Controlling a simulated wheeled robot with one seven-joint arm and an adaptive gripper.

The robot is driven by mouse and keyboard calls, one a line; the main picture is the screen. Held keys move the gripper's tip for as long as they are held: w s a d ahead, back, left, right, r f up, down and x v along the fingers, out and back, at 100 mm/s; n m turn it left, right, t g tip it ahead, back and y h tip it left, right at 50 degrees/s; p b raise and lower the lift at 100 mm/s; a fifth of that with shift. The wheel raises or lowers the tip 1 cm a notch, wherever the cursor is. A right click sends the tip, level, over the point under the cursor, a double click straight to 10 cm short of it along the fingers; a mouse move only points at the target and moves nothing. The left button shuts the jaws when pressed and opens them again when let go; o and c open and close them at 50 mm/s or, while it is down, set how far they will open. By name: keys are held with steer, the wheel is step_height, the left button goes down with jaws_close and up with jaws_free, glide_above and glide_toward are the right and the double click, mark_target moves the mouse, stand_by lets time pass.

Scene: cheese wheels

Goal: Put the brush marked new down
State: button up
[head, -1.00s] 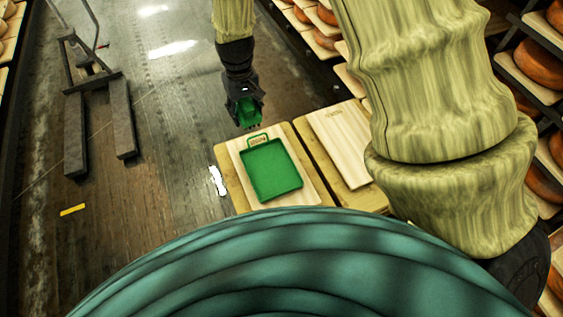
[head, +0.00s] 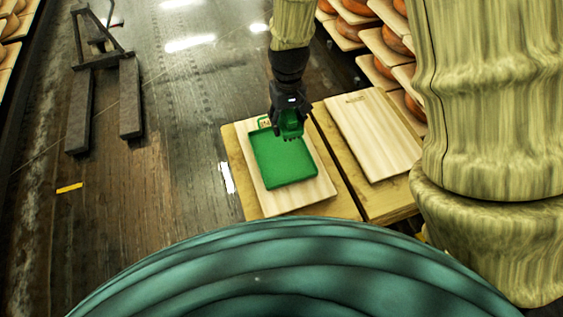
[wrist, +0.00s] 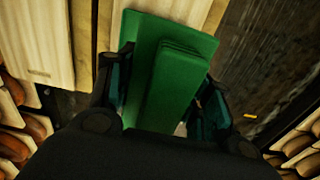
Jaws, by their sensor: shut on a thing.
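A green brush block (wrist: 170,85) is between the two dark fingers of my gripper (wrist: 165,95) in the wrist view. In the head view, my gripper (head: 287,130) is shut on this brush (head: 292,120), over the far edge of a green tray (head: 285,165). The tray lies on a pale wooden board, and part of it shows behind the brush in the wrist view (wrist: 135,40). I cannot tell whether the brush touches the tray. No marking on the brush is readable.
The pale board (head: 312,192) lies on a yellowish wooden stand. A bare board (head: 375,135) lies to its right. Shelves of cheese wheels (head: 385,45) stand at the right. A dark pallet truck (head: 128,95) is on the floor at the left, with open floor between.

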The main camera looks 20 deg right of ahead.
steer(key=s+f+b, duration=0.2)
steer(key=f+b, duration=0.5)
steer(key=s+f+b, duration=0.3)
steer(key=f+b, duration=0.5)
steer(key=s+f+b, duration=0.2)
steer(key=f+b, duration=0.5)
steer(key=b, duration=0.1)
steer(key=shift+s+d+f, duration=0.15)
steer(key=shift+d+f, duration=0.1)
steer(key=shift+f, duration=0.15)
steer(key=b, duration=0.5)
glide_above(282, 155)
steer(key=shift+f, duration=0.75)
steer(key=shift+f+b, duration=0.75)
steer(key=shift+f, duration=1.05)
steer(key=shift+r, duration=0.1)
steer(key=o, duration=1.3)
steer(key=shift+c, duration=0.2)
step_height(282, 155, up, 12)
steer(key=p, duration=0.5)
